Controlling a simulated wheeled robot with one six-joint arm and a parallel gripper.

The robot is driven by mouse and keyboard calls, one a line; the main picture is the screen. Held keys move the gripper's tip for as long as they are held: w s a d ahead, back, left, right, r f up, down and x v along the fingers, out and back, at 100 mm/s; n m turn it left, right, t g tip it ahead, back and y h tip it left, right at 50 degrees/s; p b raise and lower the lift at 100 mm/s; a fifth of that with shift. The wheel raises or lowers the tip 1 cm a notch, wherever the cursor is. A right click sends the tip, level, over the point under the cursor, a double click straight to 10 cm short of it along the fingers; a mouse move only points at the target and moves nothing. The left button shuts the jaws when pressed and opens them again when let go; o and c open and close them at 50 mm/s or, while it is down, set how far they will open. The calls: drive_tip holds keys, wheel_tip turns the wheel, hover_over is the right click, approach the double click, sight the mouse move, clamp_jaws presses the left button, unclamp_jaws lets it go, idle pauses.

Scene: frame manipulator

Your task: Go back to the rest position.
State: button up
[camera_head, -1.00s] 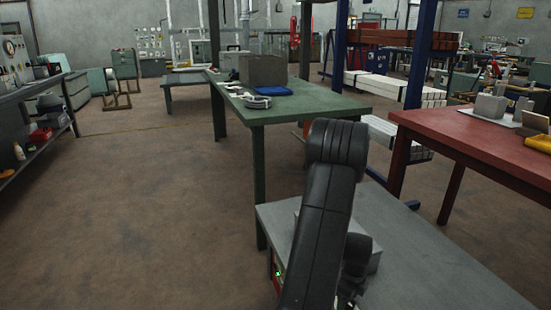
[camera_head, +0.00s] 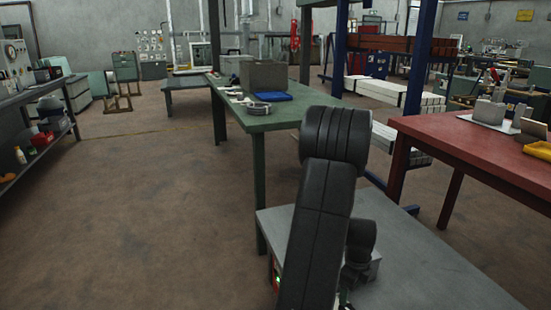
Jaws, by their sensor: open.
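My dark arm (camera_head: 318,220) rises from my grey base top (camera_head: 430,265) in the lower middle of the head view. A thick upper joint (camera_head: 335,138) stands at its top, in front of the right end of the green table. My gripper does not show; it is out of view or hidden behind the arm links. Nothing held can be seen.
A green table (camera_head: 284,121) with a grey box (camera_head: 263,75) and a blue tray (camera_head: 274,97) stands ahead. Shelving (camera_head: 35,150) lines the left. The brown floor (camera_head: 150,220) is clear at left.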

wheel_tip(320, 180, up, 6)
drive_tip(key=p, duration=0.1)
hover_over(347, 308)
wheel_tip(347, 308, down, 14)
drive_tip(key=b, duration=0.3)
drive_tip(key=shift+s+a+r+b, duration=0.1)
drive_tip(key=shift+s+r+b, duration=0.1)
drive_tip(key=shift+b, duration=0.15)
drive_tip(key=shift+w+f, duration=0.1)
drive_tip(key=shift+f, duration=0.3)
drive_tip(key=shift+r+n, duration=0.15)
drive_tip(key=shift+n, duration=0.85)
drive_tip(key=n, duration=0.3)
drive_tip(key=shift+n, duration=0.4)
drive_tip(key=n, duration=0.5)
drive_tip(key=shift+n, duration=0.3)
drive_tip(key=n, duration=1)
drive_tip(key=shift+n, duration=0.3)
